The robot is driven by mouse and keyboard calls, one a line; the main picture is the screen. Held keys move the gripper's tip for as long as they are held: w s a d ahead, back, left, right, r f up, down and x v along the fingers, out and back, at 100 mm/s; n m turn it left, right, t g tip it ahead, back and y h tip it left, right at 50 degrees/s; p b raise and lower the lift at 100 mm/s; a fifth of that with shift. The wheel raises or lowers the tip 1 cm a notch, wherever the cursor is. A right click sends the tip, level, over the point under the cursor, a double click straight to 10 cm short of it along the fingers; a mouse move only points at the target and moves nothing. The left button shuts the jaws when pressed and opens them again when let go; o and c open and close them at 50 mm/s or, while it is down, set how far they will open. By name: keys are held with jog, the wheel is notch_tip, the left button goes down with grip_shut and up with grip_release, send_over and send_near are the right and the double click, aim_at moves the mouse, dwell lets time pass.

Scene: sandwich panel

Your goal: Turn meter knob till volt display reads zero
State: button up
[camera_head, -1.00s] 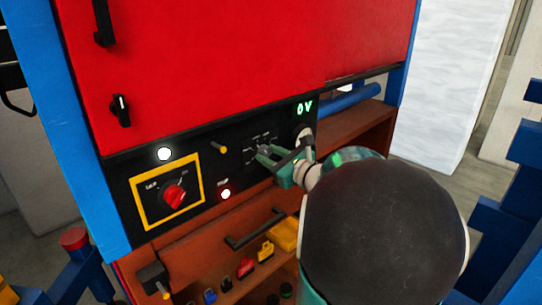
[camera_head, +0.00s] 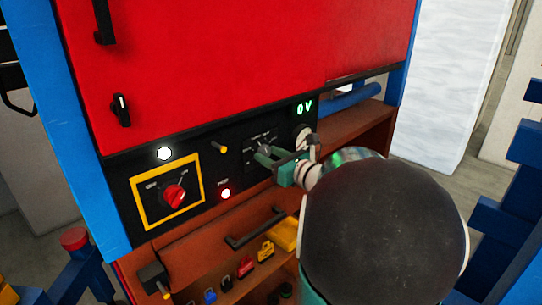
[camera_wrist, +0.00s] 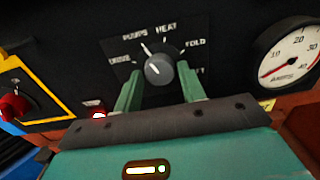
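The meter knob (camera_wrist: 159,70) is a grey round selector on a black panel, with labels around it such as PUMPS, HEAT and FOLD. Its white mark faces toward the upper left in the wrist view. My gripper (camera_wrist: 159,72) is open, with one green finger on each side of the knob and small gaps showing. In the head view my gripper (camera_head: 264,153) reaches the panel from the right and partly covers the knob.
A round amps gauge (camera_wrist: 290,56) sits right of the knob. A red rotary switch (camera_head: 174,196) in a yellow frame, a white lamp (camera_head: 164,154) and a lit red lamp (camera_head: 225,194) are to the left. A shelf with coloured padlocks (camera_head: 245,267) lies below.

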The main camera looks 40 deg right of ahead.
jog(key=shift+o, duration=1)
jog(key=s, duration=1.3)
jog(key=shift+s+d, duration=0.2)
jog(key=shift+s, duration=0.15)
jog(key=shift+a, duration=0.1)
